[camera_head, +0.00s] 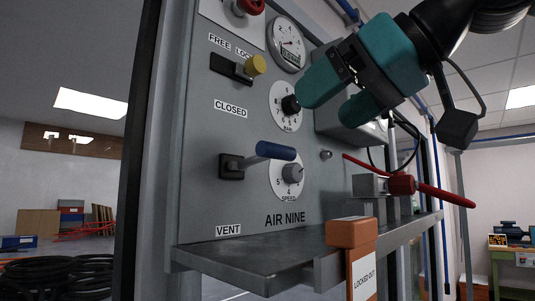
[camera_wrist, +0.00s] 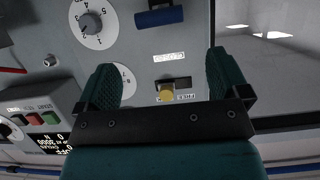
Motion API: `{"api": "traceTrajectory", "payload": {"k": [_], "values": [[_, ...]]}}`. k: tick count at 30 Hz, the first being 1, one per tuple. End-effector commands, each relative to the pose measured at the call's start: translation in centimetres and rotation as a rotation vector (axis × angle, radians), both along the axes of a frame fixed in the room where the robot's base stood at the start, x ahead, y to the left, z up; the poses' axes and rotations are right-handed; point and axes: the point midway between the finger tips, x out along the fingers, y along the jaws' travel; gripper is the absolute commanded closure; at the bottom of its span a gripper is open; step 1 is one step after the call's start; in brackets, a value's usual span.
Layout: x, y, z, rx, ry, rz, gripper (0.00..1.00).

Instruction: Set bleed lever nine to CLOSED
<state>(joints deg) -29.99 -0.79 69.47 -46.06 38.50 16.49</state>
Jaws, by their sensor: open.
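The bleed lever (camera_head: 270,151) has a blue cylindrical handle on a dark pivot block. It stands out roughly level from the grey AIR NINE panel, between the CLOSED label (camera_head: 230,108) above and the VENT label (camera_head: 228,230) below. In the wrist view, turned upside down, the lever (camera_wrist: 160,17) is at the top edge and the CLOSED label (camera_wrist: 169,57) lies below it. My teal gripper (camera_head: 330,103) is open and empty, above and to the right of the lever. Its fingertips (camera_wrist: 164,78) face the panel, apart from the lever.
A yellow-knobbed latch (camera_head: 257,65) marked FREE and LOCK sits above CLOSED. A steel shelf (camera_head: 250,258) juts out below, with a red-handled clamp (camera_head: 402,184) and a LOCKED OUT tag (camera_head: 363,275).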

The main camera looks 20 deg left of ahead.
Motion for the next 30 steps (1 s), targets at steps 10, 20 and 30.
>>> {"api": "traceTrajectory", "payload": {"k": [10, 20, 30], "values": [[2.8, 6.9, -2.9, -0.003, 0.003, 0.001, 0.06], [4.2, 10.1, -4.5, -0.002, -0.001, -0.001, 0.06], [4.3, 10.3, -4.7, 0.000, -0.001, -0.002, 0.11]]}}
